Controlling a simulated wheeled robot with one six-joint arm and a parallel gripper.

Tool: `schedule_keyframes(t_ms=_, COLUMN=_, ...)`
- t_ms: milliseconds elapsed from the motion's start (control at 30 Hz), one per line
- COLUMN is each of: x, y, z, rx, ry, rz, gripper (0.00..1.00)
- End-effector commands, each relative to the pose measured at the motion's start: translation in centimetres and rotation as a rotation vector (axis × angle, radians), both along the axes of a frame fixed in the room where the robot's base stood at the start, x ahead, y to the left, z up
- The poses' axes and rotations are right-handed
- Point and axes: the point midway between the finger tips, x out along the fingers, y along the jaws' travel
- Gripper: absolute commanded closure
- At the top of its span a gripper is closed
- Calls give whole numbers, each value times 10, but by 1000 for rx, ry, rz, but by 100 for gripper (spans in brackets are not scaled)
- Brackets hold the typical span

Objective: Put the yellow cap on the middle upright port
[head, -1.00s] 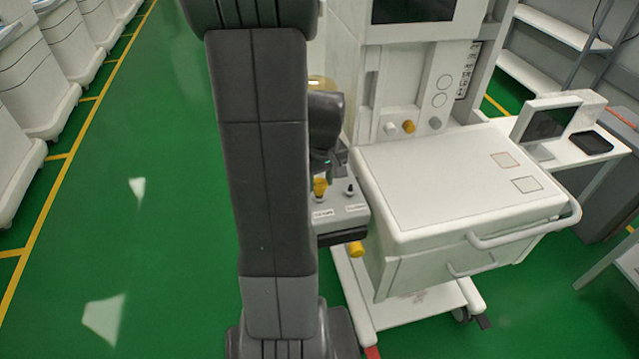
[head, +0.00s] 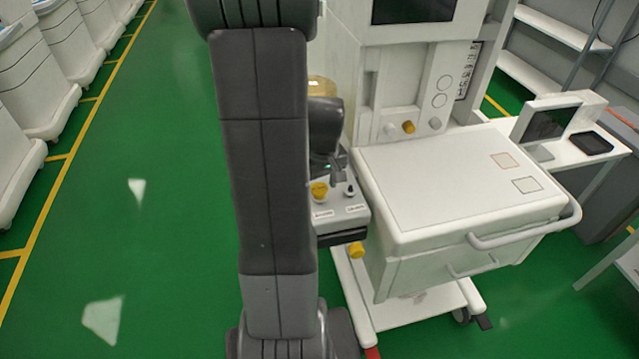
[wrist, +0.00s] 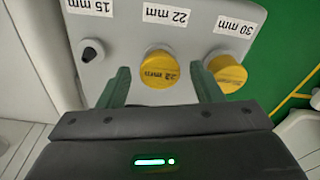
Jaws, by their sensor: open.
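The yellow cap (wrist: 159,70), marked 22 mm, sits on the middle port, beside the 22 mm label, and covers it. It looks level, though I cannot tell how far down it sits. It also shows in the head view (head: 319,191). My gripper (wrist: 161,86) is open and empty, with one green finger on each side of the cap's near edge in the wrist view. The fingers look apart from the cap. In the head view my gripper (head: 337,172) is just behind the port box, partly hidden by my arm.
The grey port box (wrist: 200,22) also has a bare dark 15 mm port (wrist: 92,51) and a yellow-capped 30 mm port (wrist: 227,73). The white cart (head: 440,185) stands close on the right.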

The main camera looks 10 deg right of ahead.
Motion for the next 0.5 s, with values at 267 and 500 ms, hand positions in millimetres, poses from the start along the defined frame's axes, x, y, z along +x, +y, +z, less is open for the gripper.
schedule_keyframes(t_ms=267, x=-4, y=-2, z=48, rx=-2, ry=-8, rz=0, gripper=40)
schedule_keyframes(t_ms=500, x=-10, y=-3, z=96, rx=-2, ry=-6, rz=0, gripper=40)
